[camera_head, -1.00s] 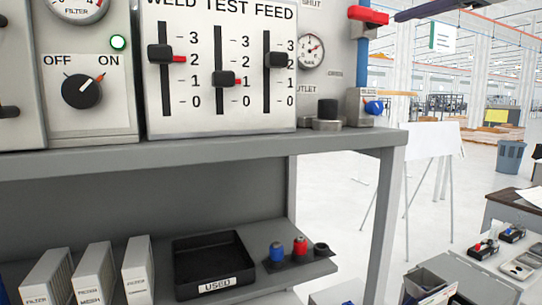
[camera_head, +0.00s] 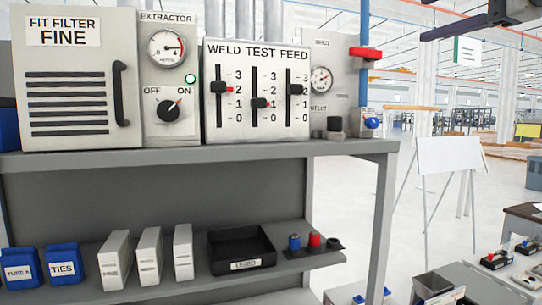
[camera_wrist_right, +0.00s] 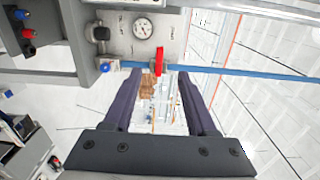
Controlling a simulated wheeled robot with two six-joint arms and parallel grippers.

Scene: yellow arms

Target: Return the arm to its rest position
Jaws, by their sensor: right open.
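My right gripper (camera_wrist_right: 158,76) shows in the right wrist view with its two dark purple fingers spread apart and nothing held between them. In the head view, dark purple parts of my right gripper (camera_head: 440,20) enter at the top right corner. They are to the right of the red handle (camera_head: 366,53) and visibly apart from it. My left gripper and arm are not in view.
A grey bench carries the filter box (camera_head: 70,75), the extractor panel (camera_head: 170,75), the slider panel (camera_head: 255,95) and a gauge panel (camera_head: 325,60). The lower shelf holds blue bins (camera_head: 62,262), white filter boxes and a black tray (camera_head: 240,250). A white board (camera_head: 450,155) stands behind, right.

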